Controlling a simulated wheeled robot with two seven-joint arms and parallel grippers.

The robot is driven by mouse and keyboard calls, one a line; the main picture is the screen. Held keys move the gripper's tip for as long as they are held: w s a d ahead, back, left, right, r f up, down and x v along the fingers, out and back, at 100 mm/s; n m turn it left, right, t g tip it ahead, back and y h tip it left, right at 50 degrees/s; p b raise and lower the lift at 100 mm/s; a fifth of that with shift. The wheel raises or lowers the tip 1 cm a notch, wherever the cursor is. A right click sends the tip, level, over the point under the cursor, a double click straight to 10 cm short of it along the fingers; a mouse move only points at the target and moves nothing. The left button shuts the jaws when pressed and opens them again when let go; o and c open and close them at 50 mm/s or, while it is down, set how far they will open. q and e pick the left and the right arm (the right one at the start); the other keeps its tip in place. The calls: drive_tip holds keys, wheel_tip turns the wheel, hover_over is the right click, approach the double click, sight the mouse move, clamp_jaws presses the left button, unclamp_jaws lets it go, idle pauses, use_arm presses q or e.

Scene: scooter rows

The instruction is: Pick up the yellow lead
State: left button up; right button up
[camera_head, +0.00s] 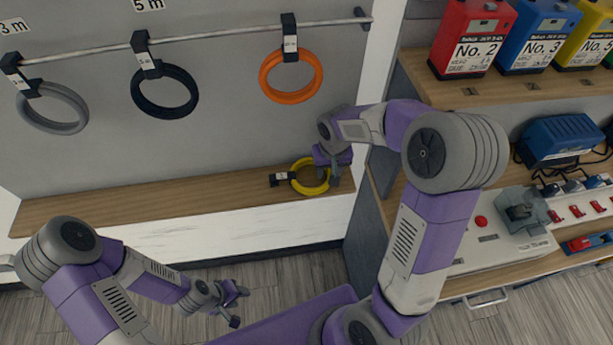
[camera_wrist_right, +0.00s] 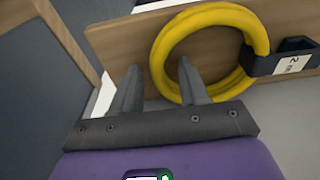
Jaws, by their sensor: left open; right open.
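The yellow lead (camera_head: 309,186) is a coiled ring with a black tagged clip (camera_head: 282,179). It lies on the wooden ledge below the rail, near the ledge's right end. In the right wrist view the yellow lead (camera_wrist_right: 160,57) is close beyond the fingers, with its clip (camera_wrist_right: 283,62) at the right. My right gripper (camera_head: 334,172) is at the coil's right side. In the right wrist view its two fingers (camera_wrist_right: 157,85) are apart, and one overlaps the coil's opening. I cannot tell whether they touch it. My left gripper (camera_head: 234,302) is open and empty, low over the floor.
A grey lead (camera_head: 52,126), a dark lead (camera_head: 163,110) and an orange lead (camera_head: 291,97) hang from the rail (camera_head: 220,34). The wooden ledge (camera_head: 130,202) is bare to the left. A shelf unit (camera_head: 408,75) with coloured batteries stands right of my right gripper.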

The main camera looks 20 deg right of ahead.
drive_tip(key=shift+r, duration=0.1)
clamp_jaws()
idle(0.3)
